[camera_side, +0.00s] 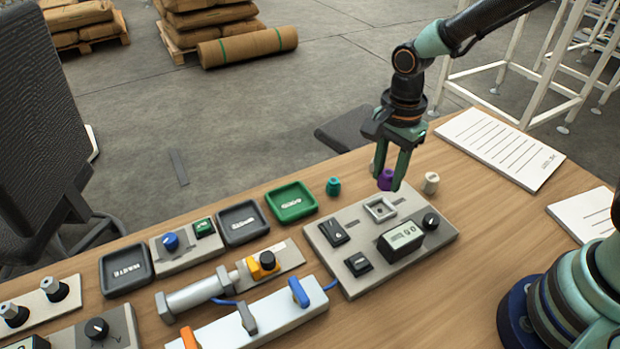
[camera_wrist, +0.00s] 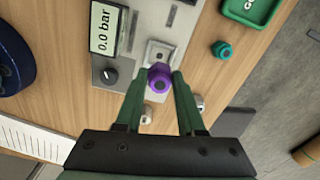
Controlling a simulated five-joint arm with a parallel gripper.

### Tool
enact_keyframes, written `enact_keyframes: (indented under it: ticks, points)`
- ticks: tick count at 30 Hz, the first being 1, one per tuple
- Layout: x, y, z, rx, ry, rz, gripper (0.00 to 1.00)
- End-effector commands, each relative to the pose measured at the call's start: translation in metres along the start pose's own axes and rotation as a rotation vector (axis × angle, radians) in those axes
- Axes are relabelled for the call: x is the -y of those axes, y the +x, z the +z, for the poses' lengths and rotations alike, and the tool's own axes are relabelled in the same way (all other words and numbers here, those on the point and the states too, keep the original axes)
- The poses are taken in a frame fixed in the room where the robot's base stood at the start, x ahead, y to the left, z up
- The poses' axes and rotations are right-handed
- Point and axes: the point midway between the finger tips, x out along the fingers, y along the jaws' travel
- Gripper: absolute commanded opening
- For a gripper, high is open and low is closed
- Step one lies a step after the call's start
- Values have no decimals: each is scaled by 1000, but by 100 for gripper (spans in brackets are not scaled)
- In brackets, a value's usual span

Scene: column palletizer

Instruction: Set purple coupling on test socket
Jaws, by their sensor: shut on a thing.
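My gripper (camera_side: 390,184) is shut on the purple coupling (camera_side: 386,180). In the wrist view the purple coupling (camera_wrist: 159,78) sits between the two green fingertips (camera_wrist: 161,76). The test socket (camera_side: 380,209) is a pale square plate with a recess on the grey test panel (camera_side: 345,275). In the side view the coupling shows above the socket, apart from it. In the wrist view it overlaps the near edge of the socket (camera_wrist: 158,51). Its exact height over the panel is hard to tell.
A cream coupling (camera_side: 431,183) and a teal coupling (camera_side: 333,186) stand on the table near the panel. Another pale coupling (camera_wrist: 198,101) is partly hidden by a finger. A gauge display (camera_side: 402,237) and a black knob (camera_side: 431,221) rise from the panel. A green tray (camera_side: 291,217) lies left.

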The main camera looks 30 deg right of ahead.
Motion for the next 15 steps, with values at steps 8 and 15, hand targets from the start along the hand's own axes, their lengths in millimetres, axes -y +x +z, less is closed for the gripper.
enact_keyframes:
  ticks: [8,15]
  points:
    - [-1,22,0,0,0,4,0]
    - [-1,44,0,0,0,5,0]
